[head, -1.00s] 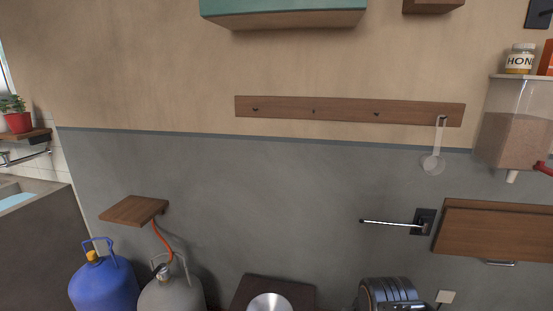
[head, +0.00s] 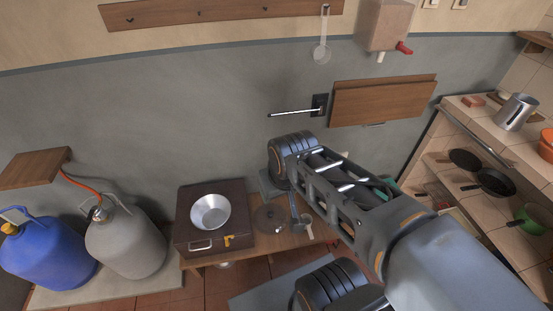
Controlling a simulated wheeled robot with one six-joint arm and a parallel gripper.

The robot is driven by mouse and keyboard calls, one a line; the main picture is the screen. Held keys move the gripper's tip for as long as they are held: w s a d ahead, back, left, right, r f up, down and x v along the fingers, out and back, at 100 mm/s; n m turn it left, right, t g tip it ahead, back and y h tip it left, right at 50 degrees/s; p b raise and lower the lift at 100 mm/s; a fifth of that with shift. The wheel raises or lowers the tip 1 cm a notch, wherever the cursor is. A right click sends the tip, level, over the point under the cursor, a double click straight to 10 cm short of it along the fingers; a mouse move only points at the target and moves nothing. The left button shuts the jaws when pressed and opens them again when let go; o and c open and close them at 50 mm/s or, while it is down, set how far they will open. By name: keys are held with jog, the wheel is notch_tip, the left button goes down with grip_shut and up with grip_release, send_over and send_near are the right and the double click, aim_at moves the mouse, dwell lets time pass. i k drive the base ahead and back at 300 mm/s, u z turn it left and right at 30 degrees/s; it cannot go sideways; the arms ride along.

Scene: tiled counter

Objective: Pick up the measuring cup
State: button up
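A pale, translucent long-handled cup (head: 322,50), which looks like the measuring cup, hangs at the right end of the wooden hook rail (head: 215,12) on the wall. Its bowl is at the bottom, against the grey wall. My arm reaches from the lower right to the middle of the head view, below the cup and well apart from it. I cannot make out my gripper's fingers.
A dispenser with a red tap (head: 388,25) is right of the cup. Below are a metal wall bar (head: 295,112) and a folded wooden wall panel (head: 382,101). A metal bowl (head: 210,212) sits on a dark box (head: 190,236). Gas bottles (head: 125,240) stand left; shelves with pans (head: 494,181) stand right.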

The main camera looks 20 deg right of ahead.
aim_at(306, 219)
jog(key=z, duration=0.45)
jog(key=k, duration=0.15)
jog(key=z, duration=0.45)
